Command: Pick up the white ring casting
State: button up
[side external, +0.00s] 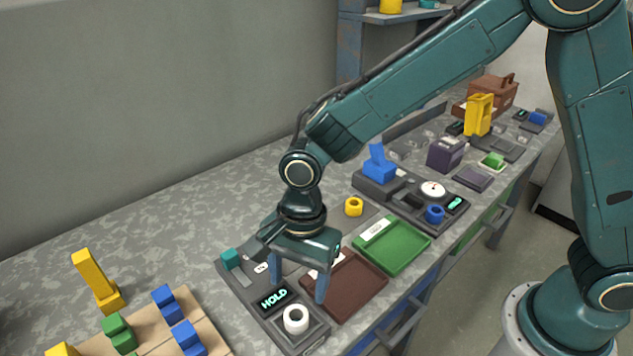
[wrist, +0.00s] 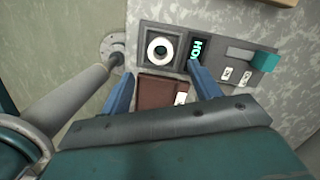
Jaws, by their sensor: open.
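The white ring casting (side external: 296,319) sits in a square recess at the near end of a dark grey station. In the wrist view the ring (wrist: 160,50) lies beyond my fingertips, toward the top of the picture. My gripper (side external: 297,290) is open and empty, pointing down above the station with its blue fingers. In the wrist view my gripper (wrist: 160,83) has its two fingers spread wide, with nothing between them. The ring is fully visible in both views.
The dark station carries a display reading HOLD (side external: 273,298) and a teal block (side external: 231,258). A brown tray (side external: 350,290) and a green tray (side external: 391,245) lie to the right. Blue, green and yellow blocks stand on a wooden board (side external: 205,330) at left.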

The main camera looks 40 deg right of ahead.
aim_at(296, 310)
jog(key=shift+s+a+f, duration=0.1)
jog(key=shift+a+f, duration=0.1)
jog(key=shift+f, duration=1.25)
jog(key=shift+f, duration=0.15)
jog(key=shift+s+a+f, duration=0.1)
jog(key=shift+a+f, duration=0.1)
jog(key=shift+f, duration=1)
jog(key=shift+a+f, duration=0.15)
jog(key=shift+f, duration=1.05)
jog(key=c, duration=1.1)
jog(key=shift+r, duration=0.15)
notch_tip(296, 310, up, 20)
jog(key=shift+f, duration=0.1)
